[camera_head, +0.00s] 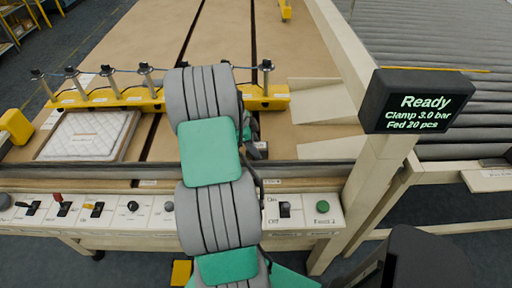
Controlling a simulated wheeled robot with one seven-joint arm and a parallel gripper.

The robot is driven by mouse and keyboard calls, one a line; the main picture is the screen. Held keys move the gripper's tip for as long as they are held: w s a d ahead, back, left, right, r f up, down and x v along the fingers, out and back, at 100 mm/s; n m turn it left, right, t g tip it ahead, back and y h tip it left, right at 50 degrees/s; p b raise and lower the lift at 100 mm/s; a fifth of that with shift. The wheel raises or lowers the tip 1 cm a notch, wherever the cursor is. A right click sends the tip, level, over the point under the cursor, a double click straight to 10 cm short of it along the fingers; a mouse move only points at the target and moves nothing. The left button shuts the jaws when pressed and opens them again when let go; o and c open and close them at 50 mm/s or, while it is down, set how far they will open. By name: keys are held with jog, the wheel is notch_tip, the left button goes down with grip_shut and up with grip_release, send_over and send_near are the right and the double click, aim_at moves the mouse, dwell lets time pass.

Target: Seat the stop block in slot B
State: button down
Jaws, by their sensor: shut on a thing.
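My gripper (249,132) shows only in part, as dark pieces at the right edge of my grey and teal arm, over the tan table top (215,35). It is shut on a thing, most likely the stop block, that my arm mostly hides. A small dark and grey piece (261,149) shows just below it, near the table's front rail. Slot B cannot be made out; the labels on the yellow bar (125,101) and the front rail are too small to read.
Several upright clamps stand on the yellow bar. A quilted white pad in a tray (88,135) lies at the left. The switch panel (120,210) runs along the front. A post with a display (415,102) reading "Ready" stands at the right, before a roller conveyor (440,40).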

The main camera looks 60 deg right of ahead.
jog(key=shift+f+b, duration=0.5)
jog(key=shift+b, duration=0.4)
dwell(0.5)
dwell(0.4)
jog(key=c, duration=0.6)
grip_release()
jog(key=shift+c, duration=0.2)
jog(key=v, duration=0.8)
jog(key=shift+b, duration=0.4)
jog(key=w+a+r+n+t+h, duration=0.1)
jog(key=w+a+r+n+t, duration=0.15)
jog(key=w+a+n, duration=0.45)
jog(key=w+a+r+n+t, duration=0.1)
jog(key=w+a+r+n, duration=0.2)
jog(key=w+a+n, duration=0.5)
jog(key=s+a+n+t+y, duration=0.1)
jog(key=s+a+n+t, duration=0.1)
jog(key=a+n, duration=0.6)
jog(key=s+a+n+t+y, duration=0.2)
jog(key=a+n, duration=0.6)
jog(key=a, duration=1.2)
jog(key=shift+s+a+r, duration=0.25)
jog(key=shift+s+r, duration=0.05)
jog(key=shift+s, duration=0.75)
